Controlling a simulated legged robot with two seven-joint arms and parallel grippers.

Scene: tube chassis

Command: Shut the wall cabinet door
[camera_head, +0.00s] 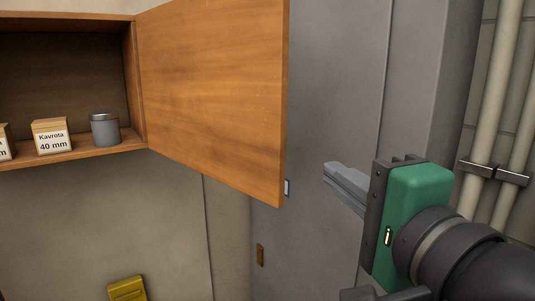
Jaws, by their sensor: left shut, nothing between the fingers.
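The wooden wall cabinet (70,158) is at the upper left, and its front is open. Its door (210,85) is hinged at the cabinet's right side and stands wide open, swung out to the right.
Inside the cabinet stand a labelled box (52,136), a grey tin (104,129) and part of another box (5,142). A yellow object (127,289) is low on the wall. Pipes (497,95) run up the wall at the far right.

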